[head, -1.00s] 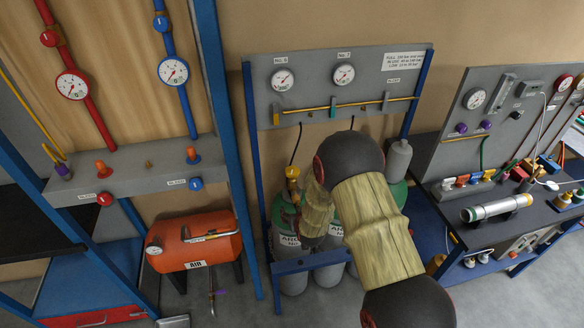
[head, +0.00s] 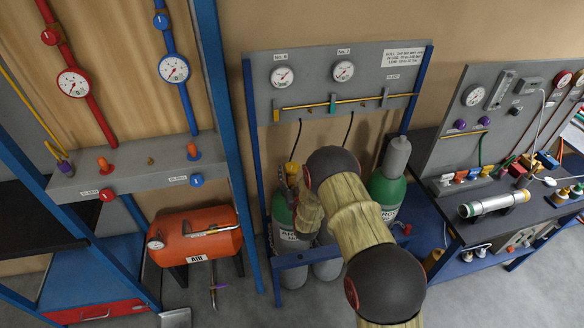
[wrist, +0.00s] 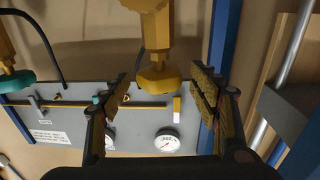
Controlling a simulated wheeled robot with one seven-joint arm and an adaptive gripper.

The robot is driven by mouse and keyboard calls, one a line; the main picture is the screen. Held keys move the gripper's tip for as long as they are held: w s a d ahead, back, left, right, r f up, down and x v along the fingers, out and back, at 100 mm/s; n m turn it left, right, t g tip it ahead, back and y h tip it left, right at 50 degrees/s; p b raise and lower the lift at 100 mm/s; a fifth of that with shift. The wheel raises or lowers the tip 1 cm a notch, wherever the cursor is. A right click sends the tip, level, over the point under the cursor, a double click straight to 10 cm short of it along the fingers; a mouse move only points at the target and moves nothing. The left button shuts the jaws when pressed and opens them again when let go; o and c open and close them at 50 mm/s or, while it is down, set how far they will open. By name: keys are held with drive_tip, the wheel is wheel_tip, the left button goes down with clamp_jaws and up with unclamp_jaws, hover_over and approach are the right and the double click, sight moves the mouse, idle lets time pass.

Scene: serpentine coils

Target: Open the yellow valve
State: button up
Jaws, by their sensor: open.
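The yellow valve (wrist: 157,78) has a rounded handwheel on a gold body and hangs from the top of the wrist view, which is upside down. My gripper (wrist: 163,82) is open, with one padded finger on each side of the handwheel in that picture. I see no contact, and cannot tell whether the handwheel lies between the fingertips or just beyond them. In the head view the yellow valve (head: 291,168) sits atop the left green cylinder (head: 284,222). My gripper (head: 288,186) is beside it, partly hidden by my arm.
A grey panel (head: 370,65) with two gauges, a yellow pipe and small levers stands behind. A teal valve (wrist: 16,80) is left in the wrist view. Another cylinder (head: 386,188) stands right of my arm. A blue post (wrist: 221,40) is close to the right finger.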

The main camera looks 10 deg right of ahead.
drive_tip(key=shift+w, duration=1.35)
drive_tip(key=shift+c, duration=0.8)
drive_tip(key=shift+d, duration=0.1)
drive_tip(key=c, duration=1)
